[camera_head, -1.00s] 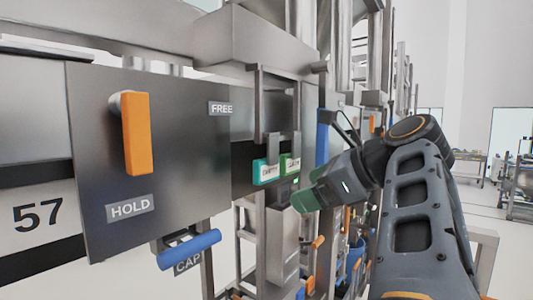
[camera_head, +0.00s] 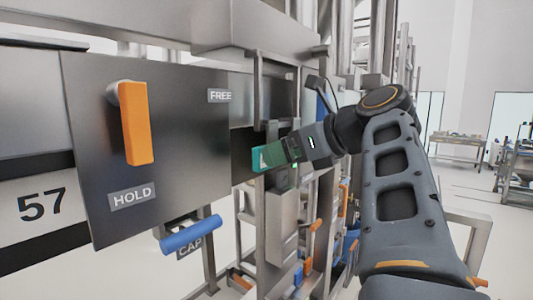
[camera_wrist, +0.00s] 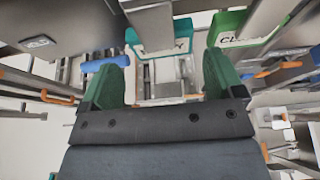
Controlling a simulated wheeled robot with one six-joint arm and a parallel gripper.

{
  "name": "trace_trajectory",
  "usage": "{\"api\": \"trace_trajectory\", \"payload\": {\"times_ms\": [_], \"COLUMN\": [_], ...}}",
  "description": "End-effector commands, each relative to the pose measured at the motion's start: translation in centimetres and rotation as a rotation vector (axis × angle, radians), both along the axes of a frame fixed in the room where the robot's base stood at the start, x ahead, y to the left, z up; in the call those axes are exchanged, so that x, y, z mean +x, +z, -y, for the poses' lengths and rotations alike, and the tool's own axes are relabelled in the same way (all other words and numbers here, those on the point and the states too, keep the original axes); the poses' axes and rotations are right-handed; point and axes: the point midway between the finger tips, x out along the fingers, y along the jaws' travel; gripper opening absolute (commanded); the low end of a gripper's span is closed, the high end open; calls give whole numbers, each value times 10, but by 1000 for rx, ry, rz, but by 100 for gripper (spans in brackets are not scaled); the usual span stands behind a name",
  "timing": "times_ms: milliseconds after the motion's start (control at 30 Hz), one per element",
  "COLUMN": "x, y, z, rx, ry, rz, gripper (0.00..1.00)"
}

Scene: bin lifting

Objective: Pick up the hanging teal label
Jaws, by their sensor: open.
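The teal label (camera_head: 259,159) hangs under a grey bracket beside the dark panel, partly covered by my gripper in the head view. In the wrist view the teal label (camera_wrist: 160,42) is at the top middle, with its white text patch partly cut off by the bracket. A green label (camera_wrist: 228,27) hangs to its right; in the head view my gripper seems to hide it. My gripper (camera_head: 280,153) is at the labels, with green fingers. In the wrist view my gripper (camera_wrist: 163,68) is open and empty, its fingers wide apart, with the teal label beyond and between their tips.
An orange handle (camera_head: 136,123) stands on the dark panel between FREE and HOLD signs. A blue bar (camera_head: 190,235) sits below the panel. Metal posts and brackets crowd around my gripper.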

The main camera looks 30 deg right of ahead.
Motion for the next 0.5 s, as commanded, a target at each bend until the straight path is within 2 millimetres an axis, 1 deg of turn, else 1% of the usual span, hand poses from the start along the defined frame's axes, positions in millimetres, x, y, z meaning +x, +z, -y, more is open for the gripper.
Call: {"api": "trace_trajectory", "payload": {"times_ms": [67, 300, 400, 500], "x": [4, 31, 39, 43], "y": [-1, -14, -18, -20], "z": [-2, -13, -17, -18], "rx": [0, 1, 1, 0], "ry": [3, 4, 3, 1], "rz": [0, -2, 0, 0], "gripper": [87, 87, 87, 87]}}
